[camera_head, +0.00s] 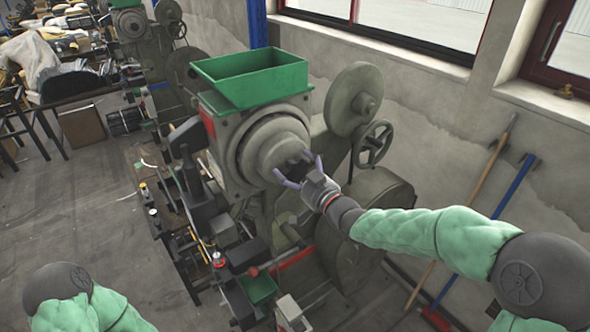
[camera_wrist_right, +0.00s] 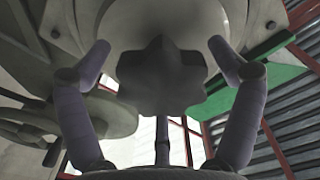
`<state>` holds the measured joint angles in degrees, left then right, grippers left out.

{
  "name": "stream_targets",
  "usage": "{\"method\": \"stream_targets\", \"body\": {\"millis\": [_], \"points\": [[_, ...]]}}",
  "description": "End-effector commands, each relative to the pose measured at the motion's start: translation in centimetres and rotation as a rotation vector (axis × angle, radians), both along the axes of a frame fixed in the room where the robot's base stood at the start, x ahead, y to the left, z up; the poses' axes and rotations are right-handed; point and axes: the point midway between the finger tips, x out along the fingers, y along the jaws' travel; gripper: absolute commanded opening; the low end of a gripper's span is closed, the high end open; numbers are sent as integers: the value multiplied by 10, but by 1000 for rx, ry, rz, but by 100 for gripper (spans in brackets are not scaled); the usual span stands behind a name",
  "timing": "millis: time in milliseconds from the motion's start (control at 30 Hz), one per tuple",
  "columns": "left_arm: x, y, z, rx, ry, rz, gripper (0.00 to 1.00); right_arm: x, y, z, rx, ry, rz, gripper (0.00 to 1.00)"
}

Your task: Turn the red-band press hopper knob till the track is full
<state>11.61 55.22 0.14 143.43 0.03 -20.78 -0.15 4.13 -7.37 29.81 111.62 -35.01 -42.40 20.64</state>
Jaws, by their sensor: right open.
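The press (camera_head: 235,140) stands in the middle of the head view with a green hopper (camera_head: 250,75) on top and a red band (camera_head: 207,122) on its side. Its round grey hopper hub (camera_head: 262,148) faces my right gripper (camera_head: 297,172). The left gripper is out of view; only part of my left arm shows. How full the track is cannot be told.
A handwheel (camera_head: 372,145) and a large flywheel (camera_head: 352,98) are right of the hub. A broom with a wooden handle (camera_head: 460,215) and one with a blue handle (camera_head: 513,187) lean on the wall. Another press (camera_head: 150,45) stands behind.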

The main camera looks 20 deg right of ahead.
Motion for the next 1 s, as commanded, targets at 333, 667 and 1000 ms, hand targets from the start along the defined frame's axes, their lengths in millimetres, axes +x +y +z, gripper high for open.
{"method": "stream_targets", "body": {"millis": [333,667,1000], "points": [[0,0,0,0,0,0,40,1,1,0,0,0,0,75],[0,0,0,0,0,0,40,1,1,-1,-1,2,1,35],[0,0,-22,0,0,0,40,0,1,-5,-83,-29,1,35]]}}
